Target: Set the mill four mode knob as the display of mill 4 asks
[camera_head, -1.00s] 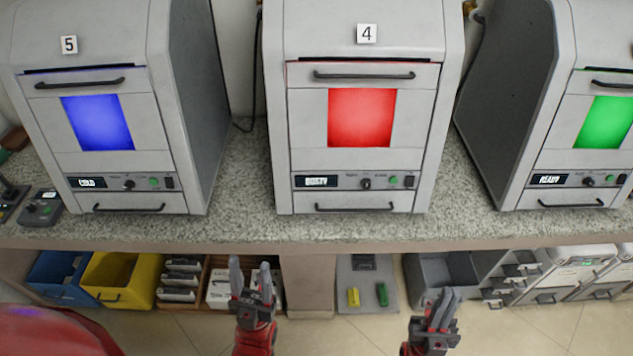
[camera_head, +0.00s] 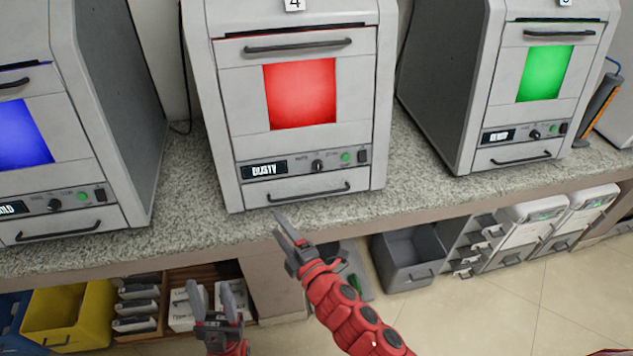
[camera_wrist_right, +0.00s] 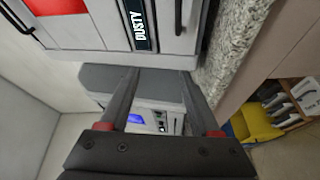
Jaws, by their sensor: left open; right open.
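Mill 4 (camera_head: 222,95) stands on the counter with a red lit window (camera_head: 300,94). Its display (camera_head: 264,169) reads "DUSTY", and this display also shows in the right wrist view (camera_wrist_right: 138,25). The mode knob (camera_head: 317,166) is a small dark knob right of the display, between small printed labels too small to read. My right gripper (camera_head: 284,228) is open and empty, in front of and below the mill's lower left, short of the panel. My left gripper (camera_head: 212,300) is open and empty, low in front of the shelf under the counter.
A blue-lit mill (camera_head: 22,132) stands at left and a green-lit mill (camera_head: 545,73) at right. A green button (camera_head: 346,157) and dark switch (camera_head: 363,156) sit right of the knob. The counter edge (camera_head: 150,252) lies beneath; bins (camera_head: 410,252) stand below.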

